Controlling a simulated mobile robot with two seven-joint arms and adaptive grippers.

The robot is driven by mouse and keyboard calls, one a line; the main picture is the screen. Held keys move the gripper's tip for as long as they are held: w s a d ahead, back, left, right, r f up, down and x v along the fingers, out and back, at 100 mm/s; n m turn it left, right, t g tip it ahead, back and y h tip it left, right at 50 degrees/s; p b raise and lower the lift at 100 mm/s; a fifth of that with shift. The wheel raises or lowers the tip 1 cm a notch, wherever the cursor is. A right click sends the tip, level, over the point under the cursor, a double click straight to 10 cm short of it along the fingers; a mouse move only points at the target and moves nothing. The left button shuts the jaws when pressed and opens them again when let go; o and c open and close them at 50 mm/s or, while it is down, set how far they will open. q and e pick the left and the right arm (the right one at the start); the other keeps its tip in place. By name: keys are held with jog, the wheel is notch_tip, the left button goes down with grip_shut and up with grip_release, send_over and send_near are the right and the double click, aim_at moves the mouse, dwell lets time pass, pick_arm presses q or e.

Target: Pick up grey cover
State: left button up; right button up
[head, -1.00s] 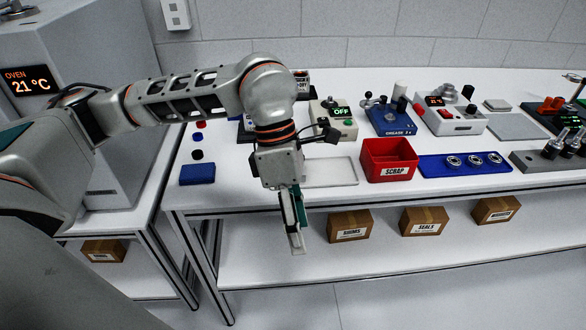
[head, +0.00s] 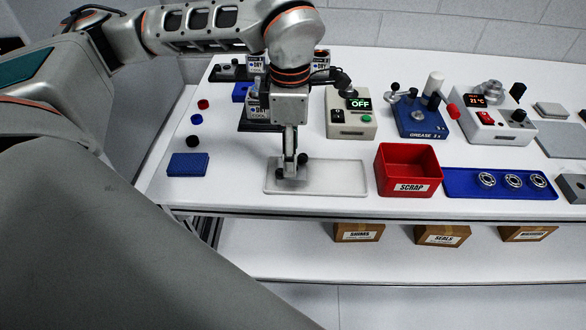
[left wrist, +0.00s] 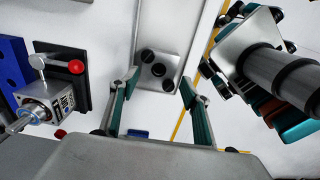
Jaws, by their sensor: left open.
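My left gripper (head: 290,172) points down over the left end of a pale shallow tray (head: 340,180). In the left wrist view its two teal-lined fingers (left wrist: 158,95) are apart, with nothing held between them. My right gripper (left wrist: 225,42) shows at the right of the left wrist view, fingers spread.
A red scrap bin (head: 407,172) stands right of the tray, then a blue tray (head: 460,188) with bearings. A beige device (head: 350,120) and dark stands are behind. A blue block (head: 188,164) lies at left. Table is clear between block and tray.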

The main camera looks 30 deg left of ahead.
pick_arm(q)
notch_tip(320, 180, down, 4)
jog(key=shift+w+r, duration=0.1)
jog(key=shift+w, duration=0.05)
jog(key=shift+f, duration=0.45)
pick_arm(e)
jog(key=shift+w+r, duration=0.45)
jog(key=shift+w, duration=0.1)
pick_arm(q)
jog(key=c, duration=0.8)
jog(key=shift+c, duration=0.2)
pick_arm(e)
jog(key=shift+f, duration=0.1)
jog(key=shift+s+f, duration=0.1)
pick_arm(q)
jog(key=shift+r, duration=0.15)
